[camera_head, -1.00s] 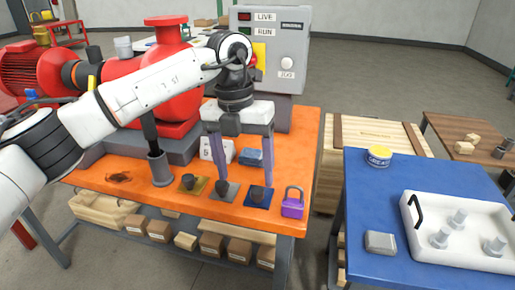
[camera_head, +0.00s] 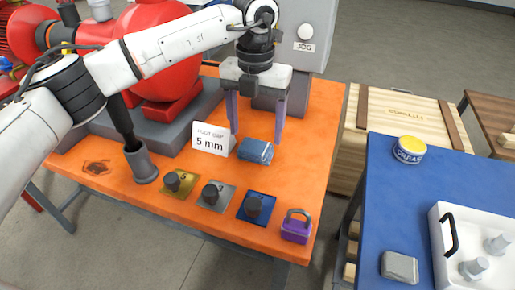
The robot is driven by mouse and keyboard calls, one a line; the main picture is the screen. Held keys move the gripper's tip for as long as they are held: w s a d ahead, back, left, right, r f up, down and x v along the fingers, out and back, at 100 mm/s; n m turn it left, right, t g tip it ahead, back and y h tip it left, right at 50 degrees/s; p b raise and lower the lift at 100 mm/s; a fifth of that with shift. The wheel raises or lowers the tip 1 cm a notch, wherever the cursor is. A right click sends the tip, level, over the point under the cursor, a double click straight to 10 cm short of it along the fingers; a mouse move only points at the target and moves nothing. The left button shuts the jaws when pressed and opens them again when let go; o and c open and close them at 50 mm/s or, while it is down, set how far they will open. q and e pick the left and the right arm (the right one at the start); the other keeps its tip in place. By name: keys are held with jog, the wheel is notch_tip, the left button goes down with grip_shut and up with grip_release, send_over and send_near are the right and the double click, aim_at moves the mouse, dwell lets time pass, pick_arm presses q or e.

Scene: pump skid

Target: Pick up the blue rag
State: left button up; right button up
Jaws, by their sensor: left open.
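The blue rag (camera_head: 256,151) is a small folded blue block lying on the orange bench top (camera_head: 316,135). It sits just right of a white card reading "5 mm" (camera_head: 211,139). My left gripper (camera_head: 256,138) points down over the bench, with its two purple-grey fingers spread wide. The fingers appear on either side of the rag, slightly behind it in the picture; I cannot tell their exact height. Nothing is between the fingers that I can see held. My right gripper is not in view.
Gold (camera_head: 178,184), grey (camera_head: 215,196) and blue (camera_head: 257,206) plates with dark knobs stand in front of the rag. A purple padlock (camera_head: 296,228) is at the front right corner. A grey cup with a dark rod (camera_head: 140,165) stands left. A red pump (camera_head: 160,50) is behind.

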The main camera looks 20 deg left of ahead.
aim_at(257, 146)
pick_arm(q)
notch_tip(257, 146, down, 6)
jog(key=shift+d+r, duration=0.1)
jog(key=shift+r, duration=0.15)
jog(key=shift+w, duration=0.1)
jog(key=c, duration=0.7)
jog(key=shift+r, duration=0.15)
notch_tip(257, 146, up, 10)
